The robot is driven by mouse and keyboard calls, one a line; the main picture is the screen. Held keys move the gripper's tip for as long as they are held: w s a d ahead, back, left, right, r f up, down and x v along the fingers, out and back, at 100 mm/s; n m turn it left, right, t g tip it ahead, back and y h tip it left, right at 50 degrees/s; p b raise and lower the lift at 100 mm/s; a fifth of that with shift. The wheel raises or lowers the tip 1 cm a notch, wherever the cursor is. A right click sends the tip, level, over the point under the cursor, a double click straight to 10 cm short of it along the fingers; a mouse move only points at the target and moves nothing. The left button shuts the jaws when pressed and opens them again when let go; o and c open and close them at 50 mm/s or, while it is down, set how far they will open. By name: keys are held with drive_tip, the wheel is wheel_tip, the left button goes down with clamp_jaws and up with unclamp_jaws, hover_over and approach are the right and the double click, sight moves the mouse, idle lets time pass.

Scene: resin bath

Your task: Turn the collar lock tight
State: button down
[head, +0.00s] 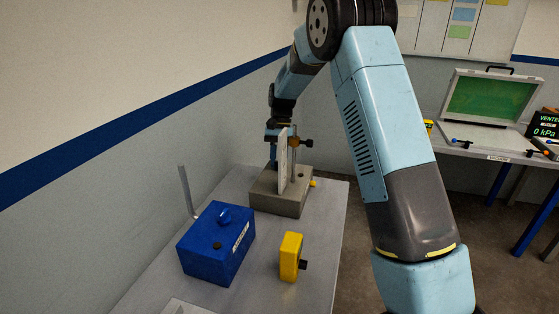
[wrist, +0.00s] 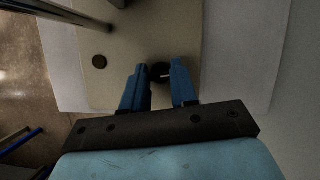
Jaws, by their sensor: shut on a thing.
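My gripper (head: 272,134) points down over the left part of a grey block base (head: 268,203) on the bench. In the wrist view its two blue fingers (wrist: 158,78) are on either side of a small dark round piece (wrist: 158,70), which looks like the collar lock. The fingers are shut on it, and it is partly hidden between them. In the head view the pale upright plate (head: 283,165) partly covers the gripper and the grip point. A brown clamp with a dark knob (head: 307,142) sits on the stand just right of the plate.
A blue box (head: 218,243) and a yellow block with a black knob (head: 291,257) stand nearer on the bench. A thin grey rod (head: 187,192) rises behind the box. An open green-lined case (head: 491,100) lies on the far right table. The bench's right edge is clear.

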drive_tip(key=shift+w+r+m, duration=0.1)
drive_tip(key=shift+r+m, duration=0.05)
drive_tip(key=shift+m, duration=0.65)
drive_tip(key=shift+y, duration=0.3)
drive_tip(key=c, duration=0.9)
unclamp_jaws()
drive_tip(key=v, duration=1.3)
drive_tip(key=shift+d+r, duration=0.1)
drive_tip(key=shift+r, duration=0.15)
